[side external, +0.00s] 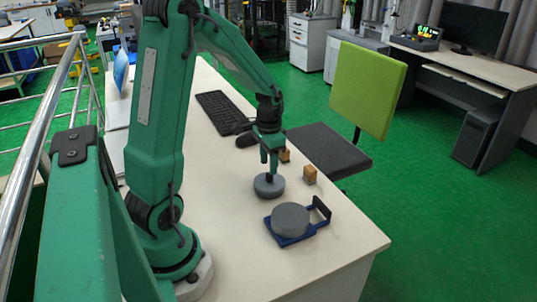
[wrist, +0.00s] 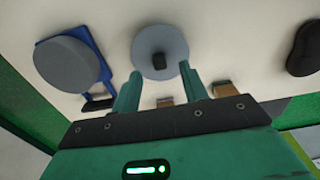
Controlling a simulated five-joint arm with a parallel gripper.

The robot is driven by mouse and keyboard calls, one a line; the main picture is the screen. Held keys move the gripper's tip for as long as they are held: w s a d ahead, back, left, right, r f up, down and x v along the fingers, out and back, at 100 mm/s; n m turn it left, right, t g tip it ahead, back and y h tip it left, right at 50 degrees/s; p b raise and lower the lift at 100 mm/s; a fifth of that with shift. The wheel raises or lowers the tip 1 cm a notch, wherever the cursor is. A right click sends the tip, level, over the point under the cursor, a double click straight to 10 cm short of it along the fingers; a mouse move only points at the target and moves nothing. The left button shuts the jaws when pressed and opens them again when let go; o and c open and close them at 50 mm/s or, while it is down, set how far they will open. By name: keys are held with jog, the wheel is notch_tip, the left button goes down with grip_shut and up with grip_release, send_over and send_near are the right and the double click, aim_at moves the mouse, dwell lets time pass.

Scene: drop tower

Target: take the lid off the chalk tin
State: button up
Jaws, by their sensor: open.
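A round grey lid with a small black knob (wrist: 157,62) lies on the pale table directly below my gripper. The same grey round piece shows in the side view (side external: 268,187); I cannot tell how much of it is lid and how much is tin. My gripper (side external: 269,169) points straight down and is open. In the wrist view its two green fingers (wrist: 160,76) stand on either side of the knob, apart from it. The fingertips look close above the lid's top.
A plain grey disc (side external: 291,219) sits on a blue base (side external: 271,236) with a dark handle, nearer the table's front edge. Two small wooden blocks (side external: 310,175) (side external: 284,155) stand close by. A black mouse (side external: 247,140) and keyboard (side external: 218,112) lie farther back.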

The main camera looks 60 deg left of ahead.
jog(key=shift+f, duration=1.7)
grip_shut()
jog(key=shift+r, duration=0.15)
jog(key=shift+r, duration=0.45)
notch_tip(320, 180, up, 3)
jog(key=shift+r, duration=0.1)
jog(key=d+r, duration=0.6)
jog(key=d, duration=0.5)
jog(key=shift+s+d+r, duration=0.25)
jog(key=shift+d+r, duration=0.1)
jog(key=shift+d, duration=0.05)
